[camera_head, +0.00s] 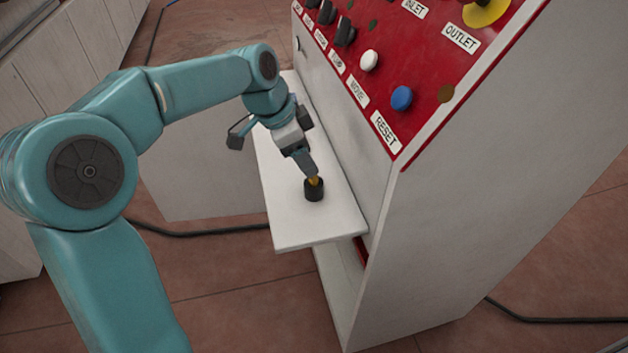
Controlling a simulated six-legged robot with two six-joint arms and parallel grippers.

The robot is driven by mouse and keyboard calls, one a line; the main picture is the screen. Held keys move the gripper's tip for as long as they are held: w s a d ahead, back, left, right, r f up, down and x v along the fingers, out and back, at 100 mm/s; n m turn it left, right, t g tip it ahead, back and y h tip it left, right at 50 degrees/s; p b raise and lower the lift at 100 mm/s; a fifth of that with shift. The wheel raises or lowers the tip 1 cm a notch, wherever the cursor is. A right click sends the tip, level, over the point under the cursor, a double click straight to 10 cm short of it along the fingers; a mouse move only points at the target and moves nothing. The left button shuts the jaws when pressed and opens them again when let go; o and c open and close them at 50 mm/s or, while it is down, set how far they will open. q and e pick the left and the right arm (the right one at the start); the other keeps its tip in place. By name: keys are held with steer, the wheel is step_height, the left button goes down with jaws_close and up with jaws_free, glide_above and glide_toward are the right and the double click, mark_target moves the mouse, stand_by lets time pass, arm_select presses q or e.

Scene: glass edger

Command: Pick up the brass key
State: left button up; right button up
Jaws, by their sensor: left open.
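The brass key (314,182) is a small yellow piece at the top of a short black cylinder (314,193), which stands on the white shelf (290,232) of the machine. Only a little of the key shows. My left gripper (311,172) points down right over the key, its fingers at or around the key's top. It is open; the near finger hides part of the key, and I cannot tell whether the fingers touch it. My right gripper is not in view.
The white machine cabinet (480,170) rises close to the right of the shelf. Its red panel (345,75) carries knobs, a white button (369,60) and a blue RESET button (401,98). A black cable (200,233) lies on the floor.

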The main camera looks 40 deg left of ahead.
mark_target(314, 181)
arm_select(q)
steer(key=shift+d+f, duration=0.15)
steer(key=shift+d, duration=0.05)
steer(key=x, duration=0.3)
steer(key=p+x, duration=0.1)
steer(key=shift+w+a+f, duration=0.3)
steer(key=shift+w+f, duration=0.1)
steer(key=shift+d+f, duration=0.1)
steer(key=shift+d, duration=0.05)
steer(key=shift+s, duration=0.15)
steer(key=c, duration=0.9)
jaws_close()
